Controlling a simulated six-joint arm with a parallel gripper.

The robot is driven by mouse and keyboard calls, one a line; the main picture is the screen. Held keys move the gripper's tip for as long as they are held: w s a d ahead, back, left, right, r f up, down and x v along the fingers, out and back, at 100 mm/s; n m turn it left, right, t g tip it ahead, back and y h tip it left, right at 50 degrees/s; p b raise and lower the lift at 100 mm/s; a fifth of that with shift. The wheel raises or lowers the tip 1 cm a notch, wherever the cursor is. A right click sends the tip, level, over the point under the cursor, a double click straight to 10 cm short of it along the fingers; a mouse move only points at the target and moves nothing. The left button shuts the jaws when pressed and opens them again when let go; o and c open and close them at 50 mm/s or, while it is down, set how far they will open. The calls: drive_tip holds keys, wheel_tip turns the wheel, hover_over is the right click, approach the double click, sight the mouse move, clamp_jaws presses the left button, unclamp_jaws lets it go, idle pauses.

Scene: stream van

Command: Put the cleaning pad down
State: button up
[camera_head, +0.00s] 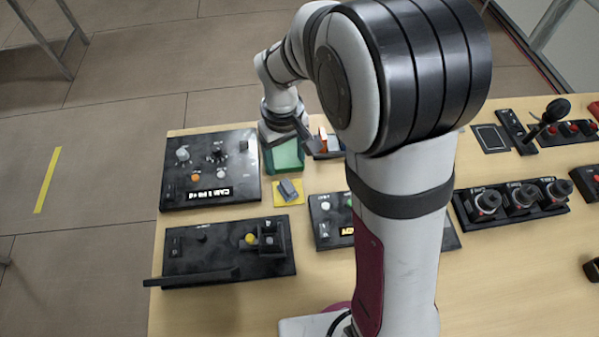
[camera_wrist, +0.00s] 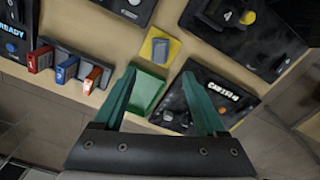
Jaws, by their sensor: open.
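A small grey block (camera_head: 289,189), which looks like the cleaning pad, rests on a yellow square (camera_head: 279,199) on the table. In the wrist view the grey block (camera_wrist: 168,46) also sits on the yellow square (camera_wrist: 147,50), beyond my fingertips. A green tray (camera_head: 270,168) stands just behind the square; in the wrist view it (camera_wrist: 141,108) shows between my fingers. My gripper (camera_wrist: 160,76) is open, with its two green fingers wide apart and nothing held between them. In the head view my gripper is over the tray, its fingertips partly hidden.
A black panel with knobs (camera_head: 210,180) stands left of the tray, close to my gripper. Red, blue and orange blocks (camera_wrist: 66,69) stand in a row on the other side. Another black panel (camera_head: 215,262) lies nearer the front. Bare wood surrounds the yellow square narrowly.

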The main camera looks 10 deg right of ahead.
drive_tip(key=s+d+r+m+y, duration=0.1)
drive_tip(key=s+r+m, duration=0.3)
drive_tip(key=s, duration=0.7)
drive_tip(key=s+d+r+m, duration=0.3)
drive_tip(key=s+m, duration=0.3)
drive_tip(key=s, duration=0.5)
drive_tip(key=shift+s+r+y, duration=0.25)
drive_tip(key=shift+r+y, duration=0.15)
drive_tip(key=shift+r, duration=0.45)
